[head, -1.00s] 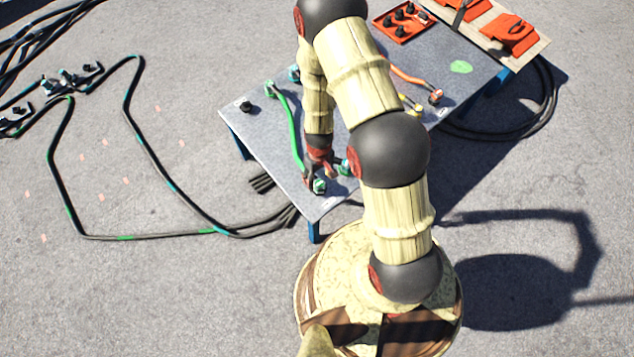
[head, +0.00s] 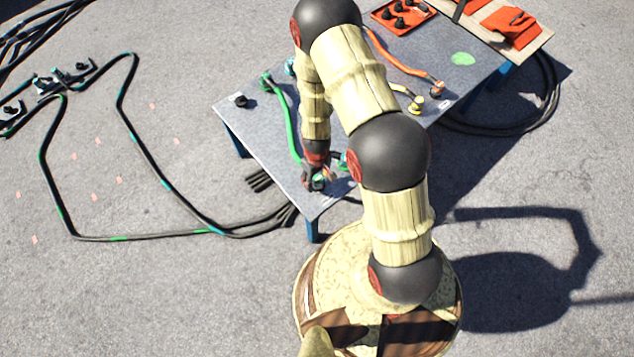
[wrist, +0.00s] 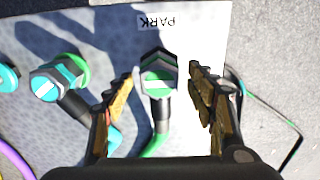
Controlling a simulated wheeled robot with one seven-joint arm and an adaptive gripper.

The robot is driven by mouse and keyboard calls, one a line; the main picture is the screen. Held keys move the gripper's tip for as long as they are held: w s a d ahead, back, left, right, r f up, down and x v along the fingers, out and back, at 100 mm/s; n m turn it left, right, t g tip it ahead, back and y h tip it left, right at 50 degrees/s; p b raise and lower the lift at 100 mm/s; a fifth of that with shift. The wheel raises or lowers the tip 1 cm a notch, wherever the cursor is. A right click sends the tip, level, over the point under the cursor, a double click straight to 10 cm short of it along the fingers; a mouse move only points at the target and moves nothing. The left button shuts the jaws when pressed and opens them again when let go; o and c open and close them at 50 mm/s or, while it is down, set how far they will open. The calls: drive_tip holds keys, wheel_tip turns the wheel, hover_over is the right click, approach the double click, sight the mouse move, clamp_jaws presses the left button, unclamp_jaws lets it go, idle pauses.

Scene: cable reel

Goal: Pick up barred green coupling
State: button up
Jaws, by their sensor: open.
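The barred green coupling (wrist: 158,80) has a dark hexagonal body and a green face with a white bar. It sits at the end of a green cable (wrist: 153,145) on the grey table. In the wrist view it lies between the two spread fingers of my gripper (wrist: 160,95), with gaps on both sides. In the head view my gripper (head: 315,178) is low at the table's near corner and partly hides the coupling. The green cable (head: 285,115) runs up the table's left side.
The word PARK is printed near the table edge. A black cap (head: 241,101), orange cable (head: 400,68) and yellow coupling (head: 416,104) are on the table (head: 330,205).

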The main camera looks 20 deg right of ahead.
drive_tip(key=shift+f, duration=0.35)
drive_tip(key=shift+r, duration=0.1)
drive_tip(key=shift+c, duration=0.9)
drive_tip(key=c, duration=1.1)
drive_tip(key=shift+c, duration=0.5)
